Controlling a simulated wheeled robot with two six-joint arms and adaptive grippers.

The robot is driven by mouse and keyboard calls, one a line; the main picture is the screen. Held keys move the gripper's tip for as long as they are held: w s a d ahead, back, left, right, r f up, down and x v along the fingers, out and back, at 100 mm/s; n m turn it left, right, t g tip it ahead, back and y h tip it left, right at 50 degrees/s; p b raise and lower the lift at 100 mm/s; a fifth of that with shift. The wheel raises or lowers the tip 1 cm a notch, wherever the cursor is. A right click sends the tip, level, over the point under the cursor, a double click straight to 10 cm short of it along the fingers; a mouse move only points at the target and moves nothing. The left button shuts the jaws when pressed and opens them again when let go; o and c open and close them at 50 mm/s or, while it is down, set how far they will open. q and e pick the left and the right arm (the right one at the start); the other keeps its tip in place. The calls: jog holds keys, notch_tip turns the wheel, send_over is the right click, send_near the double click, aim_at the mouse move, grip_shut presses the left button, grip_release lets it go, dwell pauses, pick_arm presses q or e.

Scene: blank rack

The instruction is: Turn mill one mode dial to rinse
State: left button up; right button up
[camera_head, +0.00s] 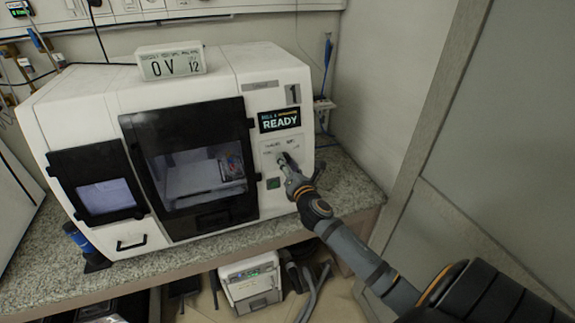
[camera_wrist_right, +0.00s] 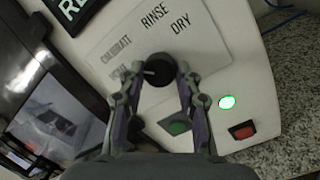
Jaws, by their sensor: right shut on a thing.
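The white mill (camera_head: 215,80), marked 1, stands on the counter with its screen (camera_head: 279,120) reading READY. The black round mode dial (camera_wrist_right: 159,69) sits on its front panel (camera_wrist_right: 130,38), among printed labels, with RINSE above it and DRY to the upper right. A pale mark on the dial lies on its left side, towards a lower-left label too blurred to read. My right gripper (camera_wrist_right: 160,84) is shut on the dial, one finger on each side. In the head view the gripper (camera_head: 287,163) largely hides the dial. My left gripper is out of view.
Below the dial are a green button (camera_wrist_right: 179,125), a lit green button (camera_wrist_right: 227,102) and a red switch (camera_wrist_right: 242,131). The speckled counter (camera_head: 350,185) is bare right of the mill. A partition (camera_head: 500,110) stands at the right, close to my arm.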

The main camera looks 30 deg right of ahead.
jog(key=m, duration=0.4)
jog(key=m+g+h, duration=0.1)
jog(key=m, duration=0.4)
jog(key=m+h, duration=0.1)
jog(key=m, duration=0.3)
jog(key=shift+a+m+g, duration=0.15)
jog(key=shift+m+g, duration=0.15)
dwell(0.3)
jog(key=o, duration=1.2)
jog(key=shift+c, duration=0.2)
jog(key=v, duration=1.2)
